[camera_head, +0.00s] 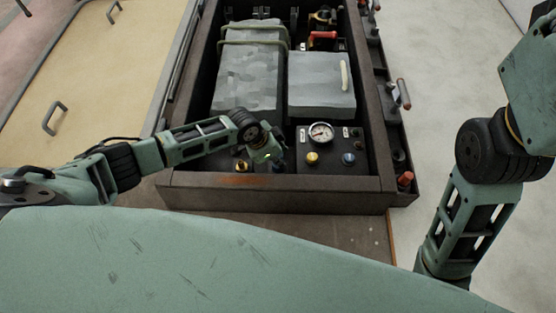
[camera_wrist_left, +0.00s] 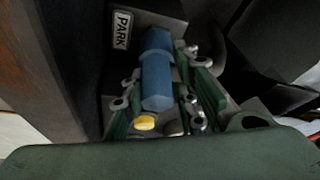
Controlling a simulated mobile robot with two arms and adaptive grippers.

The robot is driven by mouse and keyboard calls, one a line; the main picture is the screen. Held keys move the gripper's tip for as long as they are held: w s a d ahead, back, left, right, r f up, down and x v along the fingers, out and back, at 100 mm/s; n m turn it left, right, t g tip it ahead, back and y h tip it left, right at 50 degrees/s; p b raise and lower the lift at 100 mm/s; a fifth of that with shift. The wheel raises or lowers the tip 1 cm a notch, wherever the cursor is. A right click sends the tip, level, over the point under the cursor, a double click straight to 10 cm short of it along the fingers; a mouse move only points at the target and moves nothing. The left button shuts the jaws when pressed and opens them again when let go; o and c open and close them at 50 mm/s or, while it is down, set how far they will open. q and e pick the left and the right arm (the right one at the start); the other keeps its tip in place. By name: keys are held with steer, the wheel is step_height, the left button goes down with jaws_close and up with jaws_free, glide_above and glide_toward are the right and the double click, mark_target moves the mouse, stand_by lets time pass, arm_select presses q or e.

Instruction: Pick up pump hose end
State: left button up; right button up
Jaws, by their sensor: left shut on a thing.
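My left gripper (camera_head: 268,156) is low inside the front left part of a dark open-topped box. In the left wrist view, its fingers (camera_wrist_left: 157,95) are shut on the pump hose end, a blue cylindrical piece (camera_wrist_left: 157,75) with a yellow tip (camera_wrist_left: 144,122). The fingers lie on both sides of it. A label reading PARK (camera_wrist_left: 122,29) is just beside it. In the head view the held piece is hidden by the gripper. My right arm shows at the right edge, but its gripper is not in view.
The dark box's front wall (camera_head: 270,190) stands close to my left gripper. A panel with a gauge (camera_head: 321,132), a yellow fitting (camera_head: 312,158) and a blue fitting (camera_head: 348,159) lies to the right.

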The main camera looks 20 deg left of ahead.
arm_select(q)
steer(key=shift+s+d, duration=0.2)
jaws_close()
